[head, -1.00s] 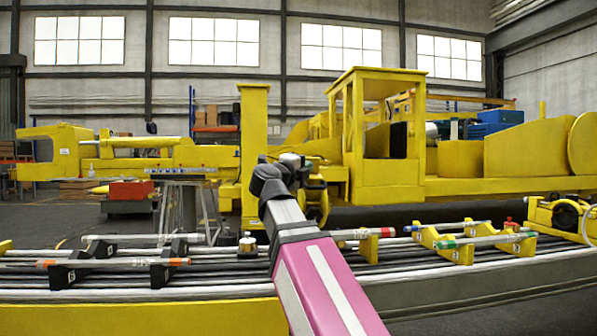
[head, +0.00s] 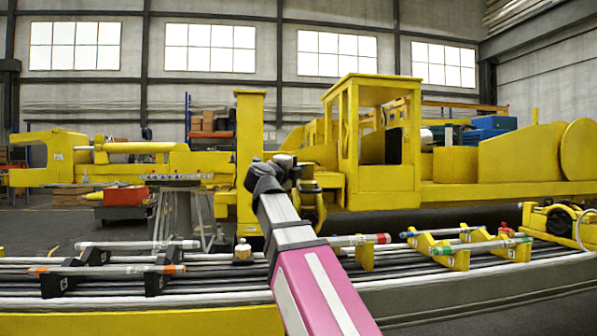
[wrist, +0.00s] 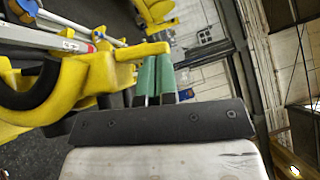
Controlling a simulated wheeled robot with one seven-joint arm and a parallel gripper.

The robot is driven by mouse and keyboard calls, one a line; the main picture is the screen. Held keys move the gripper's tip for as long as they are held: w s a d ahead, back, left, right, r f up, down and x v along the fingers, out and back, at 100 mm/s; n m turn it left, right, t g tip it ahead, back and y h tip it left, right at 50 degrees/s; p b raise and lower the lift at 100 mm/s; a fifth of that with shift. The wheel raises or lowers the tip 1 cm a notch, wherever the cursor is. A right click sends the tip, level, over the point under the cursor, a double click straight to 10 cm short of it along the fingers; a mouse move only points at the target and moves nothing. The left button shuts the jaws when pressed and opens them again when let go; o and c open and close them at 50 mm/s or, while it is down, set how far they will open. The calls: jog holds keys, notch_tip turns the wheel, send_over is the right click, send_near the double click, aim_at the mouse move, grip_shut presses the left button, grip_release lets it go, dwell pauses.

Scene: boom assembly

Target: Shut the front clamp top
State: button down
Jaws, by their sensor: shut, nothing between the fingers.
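In the wrist view, a yellow clamp part (wrist: 62,92) with a curved black lining stands close on the left. A yellow bar (wrist: 130,50) reaches from it toward the tips of my gripper (wrist: 156,72), which has green fingers set close together. My gripper is shut and empty, beside the yellow part; I cannot tell whether they touch. In the head view, my arm reaches to a yellow and black clamp assembly (head: 313,206) at the middle. My arm partly hides it, and I cannot tell how far its top stands open.
Long pipes in yellow holders (head: 452,250) lie right of my arm, and an orange-banded pipe (head: 105,269) on black supports lies left. A large yellow machine with a cab (head: 370,150) stands behind. A red box (head: 125,195) is at the left.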

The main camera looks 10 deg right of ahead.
jog(key=w+f+n+g+y, duration=0.2)
jog(key=w+n+g+y, duration=0.3)
jog(key=w, duration=1.8)
jog(key=w+f+n+g, duration=0.1)
jog(key=w+f, duration=0.3)
jog(key=f, duration=0.2)
jog(key=w+f+n+g, duration=0.1)
jog(key=w+f+g, duration=0.1)
jog(key=w+f, duration=0.2)
jog(key=w+f+n+g, duration=0.2)
jog(key=w+f, duration=0.3)
jog(key=f, duration=0.3)
jog(key=shift+f+n+g, duration=0.3)
jog(key=shift+f+g, duration=0.4)
jog(key=shift+r, duration=0.1)
